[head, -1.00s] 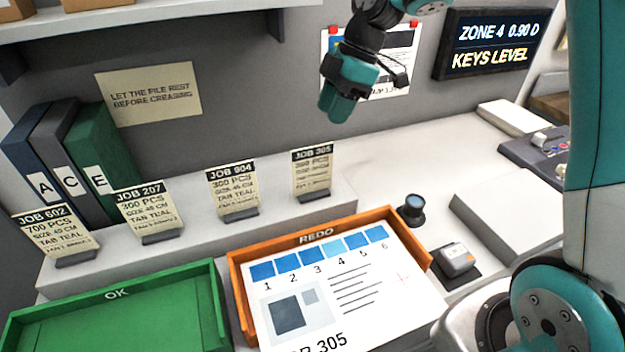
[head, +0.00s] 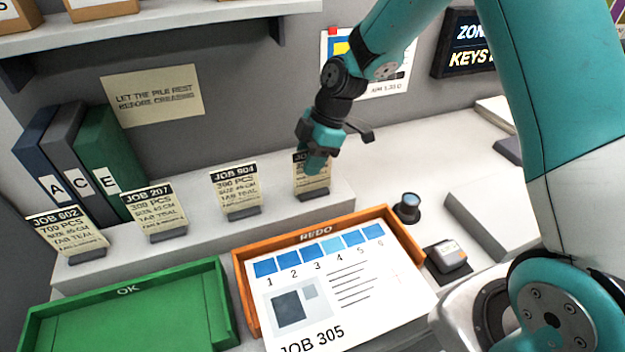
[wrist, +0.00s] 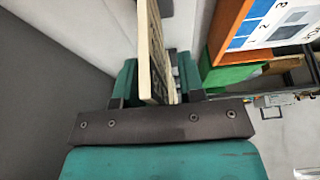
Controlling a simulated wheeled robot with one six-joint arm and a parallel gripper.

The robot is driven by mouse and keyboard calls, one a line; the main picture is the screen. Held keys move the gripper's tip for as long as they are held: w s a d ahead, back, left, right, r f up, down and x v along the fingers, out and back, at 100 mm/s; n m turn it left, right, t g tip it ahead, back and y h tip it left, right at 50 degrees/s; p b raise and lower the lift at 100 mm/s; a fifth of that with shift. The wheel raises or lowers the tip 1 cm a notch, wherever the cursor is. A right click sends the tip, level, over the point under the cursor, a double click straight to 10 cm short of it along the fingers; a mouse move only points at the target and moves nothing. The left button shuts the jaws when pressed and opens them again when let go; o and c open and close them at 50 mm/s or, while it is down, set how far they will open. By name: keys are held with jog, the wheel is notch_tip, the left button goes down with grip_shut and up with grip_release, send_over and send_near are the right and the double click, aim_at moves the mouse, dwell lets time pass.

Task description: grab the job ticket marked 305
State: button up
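The JOB 305 ticket (head: 312,184) is a cream card with a black header, upright in a dark holder at the right end of the grey ledge. My gripper (head: 315,158) is at its top and covers part of its header in the head view. In the wrist view, the ticket (wrist: 154,50) shows nearly edge-on between the two teal fingers of my gripper (wrist: 157,80). The fingers are apart, one on each side of the card. Whether either touches it is unclear.
Tickets JOB 904 (head: 235,190), JOB 207 (head: 153,211) and JOB 602 (head: 67,233) stand leftward along the ledge (head: 275,212). An orange REDO tray (head: 245,290) with a JOB 305 sheet (head: 340,290) and a green OK tray (head: 130,320) lie in front. A small dark round device (head: 407,205) stands at right.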

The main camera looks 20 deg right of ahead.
grip_shut()
jog(key=shift+r, duration=0.15)
